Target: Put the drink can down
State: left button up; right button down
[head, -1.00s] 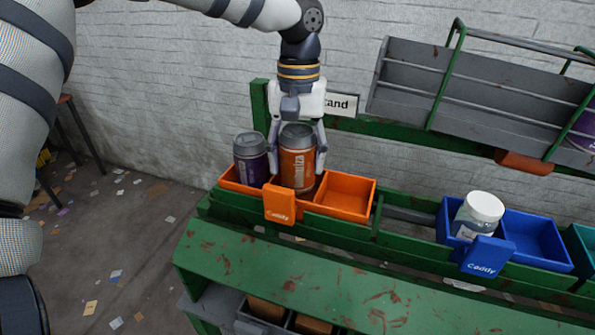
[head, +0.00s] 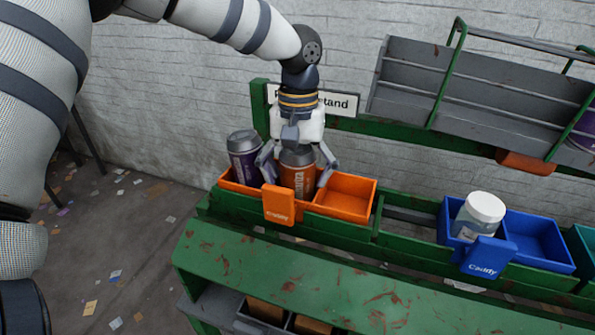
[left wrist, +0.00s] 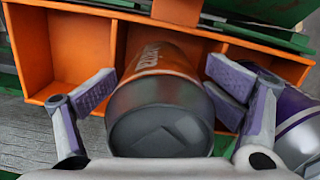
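The orange drink can (head: 299,183) with a grey top stands in the middle compartment of the orange caddy (head: 347,209). It also shows in the left wrist view (left wrist: 163,88). My left gripper (head: 298,172) is above the can and open. Its fingers are spread on either side of the can, with small gaps visible in the left wrist view (left wrist: 162,90). A purple can (head: 244,160) is in the caddy's left compartment, tilted a little left, close against one finger. The can's base is hidden by the caddy's front. My right gripper is not in view.
The caddy's right compartment is empty. A blue caddy (head: 538,262) with a white-lidded jar (head: 480,213) stands further right on the green stand (head: 300,270). A grey rack (head: 480,100) is above at right.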

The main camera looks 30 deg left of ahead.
pick_arm(q)
jog(key=shift+a, duration=0.1)
dwell(0.4)
jog(key=r, duration=0.8)
jog(key=w+r, duration=0.1)
jog(key=r, duration=0.4)
jog(key=shift+a, duration=0.2)
